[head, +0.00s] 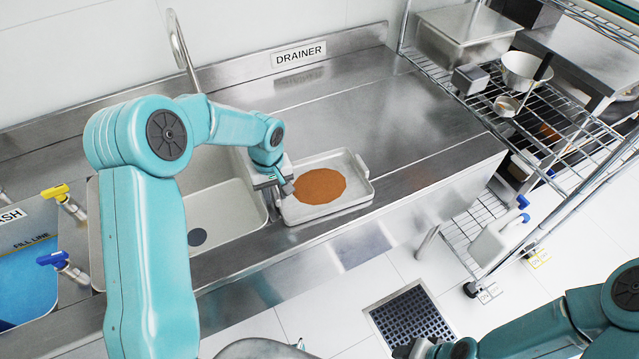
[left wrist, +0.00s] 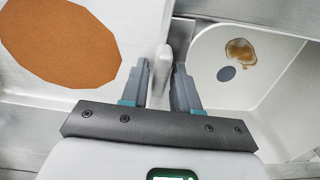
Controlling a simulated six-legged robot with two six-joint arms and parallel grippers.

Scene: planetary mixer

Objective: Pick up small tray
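The small tray (head: 357,185) is a pale shallow tray with a round brown-orange patch on its floor. It rests on the metal counter just right of the sink basin. My left gripper (head: 274,189) is at the tray's left end. In the left wrist view, the left gripper's (left wrist: 162,82) two fingers stand on either side of a pale upright tray handle (left wrist: 164,62). A narrow gap shows beside the handle, so the fingers look open around it. My right gripper (head: 428,349) is at the bottom edge, low over the floor; its fingers are too small to read.
The sink basin (head: 232,208) lies left of the tray, with a tap (head: 183,48) behind. The drainer counter (head: 400,115) is clear to the right. A wire rack (head: 548,120) with pans stands at far right. A floor grate (head: 410,318) lies in front.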

